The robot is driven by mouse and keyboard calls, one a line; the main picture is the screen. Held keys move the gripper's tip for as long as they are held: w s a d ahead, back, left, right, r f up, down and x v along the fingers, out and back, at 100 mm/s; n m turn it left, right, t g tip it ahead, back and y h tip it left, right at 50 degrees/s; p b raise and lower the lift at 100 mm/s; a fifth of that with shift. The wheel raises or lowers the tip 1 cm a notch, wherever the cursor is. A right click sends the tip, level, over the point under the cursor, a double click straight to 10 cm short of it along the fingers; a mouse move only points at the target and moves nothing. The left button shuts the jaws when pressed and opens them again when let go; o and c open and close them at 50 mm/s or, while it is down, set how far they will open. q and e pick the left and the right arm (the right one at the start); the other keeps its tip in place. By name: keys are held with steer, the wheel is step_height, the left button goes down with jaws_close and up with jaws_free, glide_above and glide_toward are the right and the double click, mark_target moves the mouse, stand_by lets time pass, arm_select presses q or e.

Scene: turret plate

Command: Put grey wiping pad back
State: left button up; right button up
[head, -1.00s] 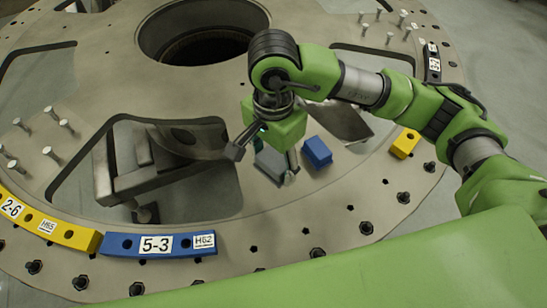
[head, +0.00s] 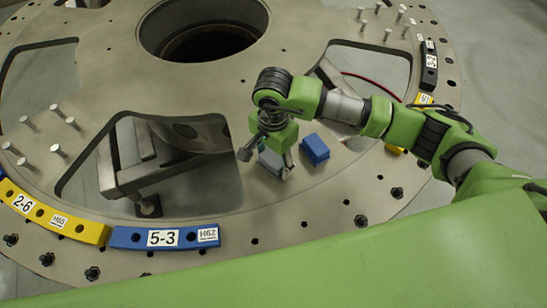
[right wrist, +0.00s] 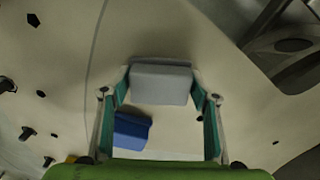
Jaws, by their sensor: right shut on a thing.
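The grey wiping pad (head: 270,161) is a small grey block between the fingers of my right gripper (head: 267,163). The gripper points down and is shut on it, low over the turret plate in the head view. In the right wrist view the pad (right wrist: 160,84) shows between the two teal-lined fingers (right wrist: 160,110). I cannot tell whether the pad touches the plate. A blue block (head: 315,149) lies on the plate just right of the gripper and also shows in the right wrist view (right wrist: 131,130). My left gripper is out of view.
The turret plate (head: 270,218) has large cutouts and a round central hole (head: 205,30). Yellow (head: 50,218) and blue (head: 125,238) labelled segments line its near rim. Upright pins stand at the left (head: 57,150) and far right. Bolts dot the rim.

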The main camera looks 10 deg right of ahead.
mark_target(274, 158)
steer(key=shift+f, duration=0.15)
steer(key=o, duration=1.1)
steer(key=shift+r, duration=0.35)
step_height(274, 158, up, 11)
steer(key=b, duration=0.3)
steer(key=shift+f, duration=0.15)
steer(key=shift+r+b, duration=0.3)
steer(key=shift+r, duration=0.2)
